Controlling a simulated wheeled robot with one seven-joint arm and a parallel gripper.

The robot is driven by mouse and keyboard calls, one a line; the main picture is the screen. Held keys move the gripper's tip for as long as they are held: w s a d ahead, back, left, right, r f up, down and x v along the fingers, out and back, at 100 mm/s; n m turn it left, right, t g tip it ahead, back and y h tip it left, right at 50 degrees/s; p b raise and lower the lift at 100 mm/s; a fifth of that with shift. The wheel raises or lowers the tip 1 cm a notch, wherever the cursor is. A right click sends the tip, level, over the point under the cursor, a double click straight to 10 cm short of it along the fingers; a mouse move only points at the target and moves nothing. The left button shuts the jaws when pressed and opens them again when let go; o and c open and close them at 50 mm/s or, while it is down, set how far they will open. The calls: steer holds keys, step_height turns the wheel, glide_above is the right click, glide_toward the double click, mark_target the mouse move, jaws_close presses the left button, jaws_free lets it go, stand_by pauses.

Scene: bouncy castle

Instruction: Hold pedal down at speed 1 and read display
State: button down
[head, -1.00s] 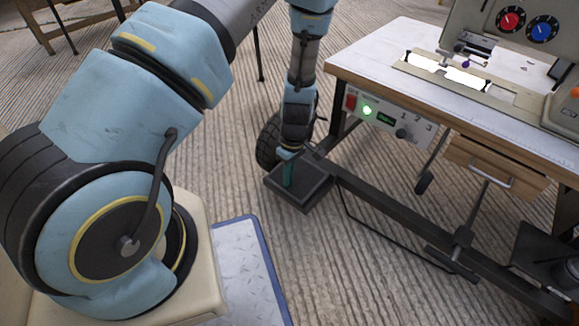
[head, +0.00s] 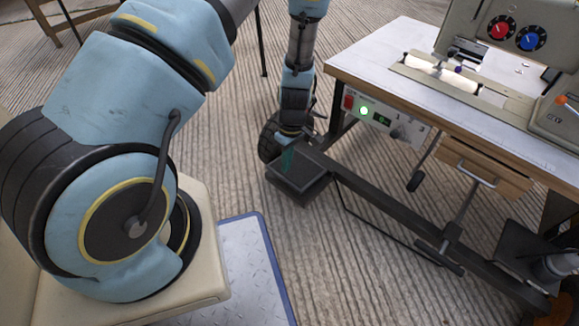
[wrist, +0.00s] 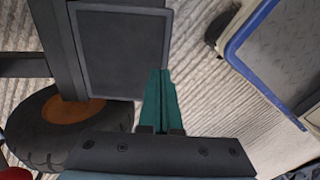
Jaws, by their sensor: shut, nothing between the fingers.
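The dark square pedal (head: 309,186) sits on the floor below the left end of the sewing table. It also shows in the wrist view (wrist: 110,50). My gripper (head: 287,160) is shut and empty, its teal fingers pointing down at the pedal. In the wrist view my fingertips (wrist: 161,72) overlap the pedal's right side; I cannot tell whether they press it. The control panel under the tabletop has a small green-lit display (head: 382,120), too small to read. Beside it are a lit green lamp (head: 364,111), a red switch (head: 348,102) and a dark knob (head: 397,133); its setting is unclear.
The sewing machine (head: 500,45) stands on the white tabletop (head: 375,62). A dark frame bar (head: 390,205) runs from beside the pedal towards the right. A black wheel (wrist: 70,125) lies close to the pedal. A blue-edged metal plate (head: 245,260) lies on the striped floor.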

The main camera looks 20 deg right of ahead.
step_height(320, 180, up, 8)
steer(key=p, duration=0.2)
steer(key=shift+s+a+r, duration=0.15)
steer(key=shift+a+r, duration=0.05)
steer(key=shift+a, duration=0.1)
steer(key=a+r+m+t+h+p, duration=0.15)
steer(key=a+r+m, duration=0.55)
steer(key=a+r, duration=1.85)
step_height(320, 180, up, 35)
steer(key=d+p, duration=0.2)
steer(key=p, duration=3.1)
steer(key=shift+w+d+t, duration=0.15)
steer(key=shift+w+t, duration=0.05)
steer(key=shift+t, duration=0.25)
